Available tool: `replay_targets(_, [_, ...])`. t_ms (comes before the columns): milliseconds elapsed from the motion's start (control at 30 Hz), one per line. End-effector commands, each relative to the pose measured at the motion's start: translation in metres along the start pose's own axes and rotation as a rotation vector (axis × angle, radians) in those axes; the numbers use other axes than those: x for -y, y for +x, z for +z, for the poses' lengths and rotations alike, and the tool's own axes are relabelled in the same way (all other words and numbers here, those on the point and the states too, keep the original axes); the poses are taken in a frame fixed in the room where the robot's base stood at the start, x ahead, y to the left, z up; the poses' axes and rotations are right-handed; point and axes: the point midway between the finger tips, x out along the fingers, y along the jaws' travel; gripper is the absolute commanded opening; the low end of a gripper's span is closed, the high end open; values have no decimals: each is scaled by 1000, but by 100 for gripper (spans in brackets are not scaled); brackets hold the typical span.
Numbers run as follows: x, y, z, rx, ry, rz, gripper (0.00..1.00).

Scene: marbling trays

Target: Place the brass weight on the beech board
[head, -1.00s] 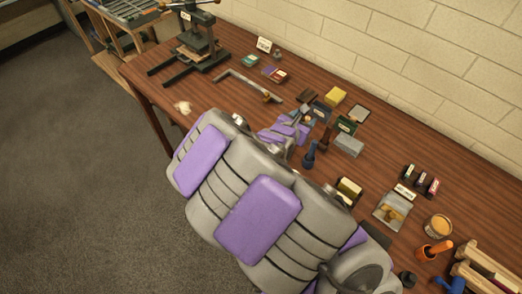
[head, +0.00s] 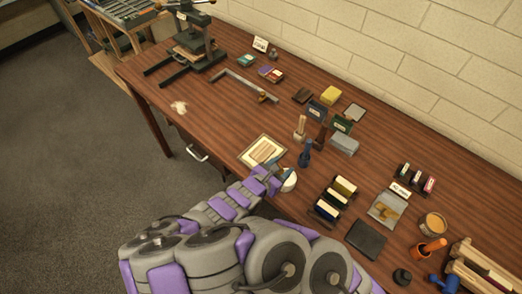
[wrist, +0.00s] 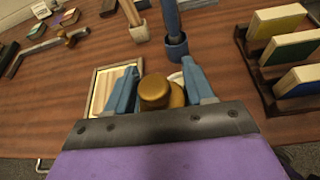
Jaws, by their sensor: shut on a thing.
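The brass weight (wrist: 154,92) is a rounded brass piece between the blue fingers of my gripper (wrist: 160,88) in the wrist view. My gripper (head: 276,174) is shut on it; in the head view I cannot make the weight out. A pale board with a light wood piece on it, which looks like the beech board (head: 262,151), lies on the table just up and left of my gripper. In the wrist view this pale, framed board (wrist: 94,102) is partly hidden behind the left finger. I cannot tell the weight's height above the table.
A white round dish (head: 289,181) is beside my gripper. A blue holder (head: 305,155) and a wooden-handled tool (head: 300,128) stand behind it. A rack of coloured blocks (head: 335,200) is to the right. A metal square (head: 243,84) lies farther back. Table left of the board is mostly clear.

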Motion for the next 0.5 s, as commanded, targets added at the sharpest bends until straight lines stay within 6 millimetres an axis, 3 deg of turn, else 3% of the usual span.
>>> replay_targets(167, [-4,3,-5,-2,2,-4,0])
replay_targets(500, [-43,33,0,3,5,-5,0])
